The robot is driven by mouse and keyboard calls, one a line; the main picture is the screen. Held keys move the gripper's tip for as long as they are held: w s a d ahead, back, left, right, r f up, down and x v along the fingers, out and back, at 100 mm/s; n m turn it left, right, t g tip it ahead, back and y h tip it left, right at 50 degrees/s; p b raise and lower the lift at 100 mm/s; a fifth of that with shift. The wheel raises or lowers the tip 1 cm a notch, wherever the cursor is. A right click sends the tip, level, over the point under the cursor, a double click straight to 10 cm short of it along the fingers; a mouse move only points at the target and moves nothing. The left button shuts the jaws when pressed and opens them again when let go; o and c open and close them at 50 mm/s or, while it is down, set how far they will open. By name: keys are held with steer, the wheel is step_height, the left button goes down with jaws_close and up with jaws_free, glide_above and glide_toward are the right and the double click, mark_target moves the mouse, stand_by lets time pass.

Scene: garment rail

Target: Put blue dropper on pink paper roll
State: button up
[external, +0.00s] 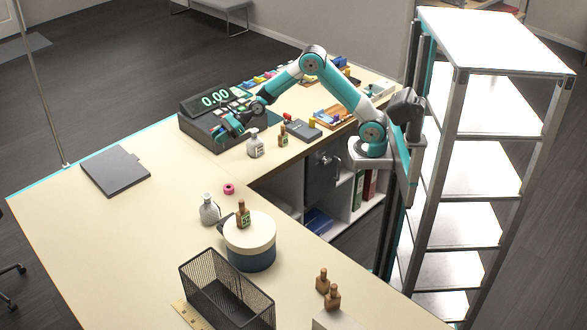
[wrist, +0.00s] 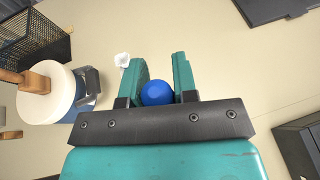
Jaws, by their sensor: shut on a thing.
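My gripper (external: 219,135) is low beside the cash register's right front side in the external view. In the wrist view its two teal fingers (wrist: 160,80) are shut on the blue dropper (wrist: 157,92), which shows as a round blue end between them. I cannot make out the dropper clearly in the external view. The pink paper roll (external: 229,188) is a small ring lying on the table, nearer the camera than my gripper and apart from it. The roll does not show in the wrist view.
A cash register (external: 205,130) stands beside my gripper. Bottles (external: 255,145) stand to its right. A grey-white bottle (external: 209,210) and a lidded pot (external: 250,250) are near the roll. A mesh basket (external: 225,290) is in front. A dark flat pad (external: 115,171) lies left; table between is clear.

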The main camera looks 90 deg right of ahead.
step_height(320, 180, down, 20)
steer(key=p, duration=0.4)
steer(key=shift+r, duration=0.2)
steer(key=shift+f, duration=0.2)
steer(key=o, duration=0.9)
steer(key=shift+r, duration=0.1)
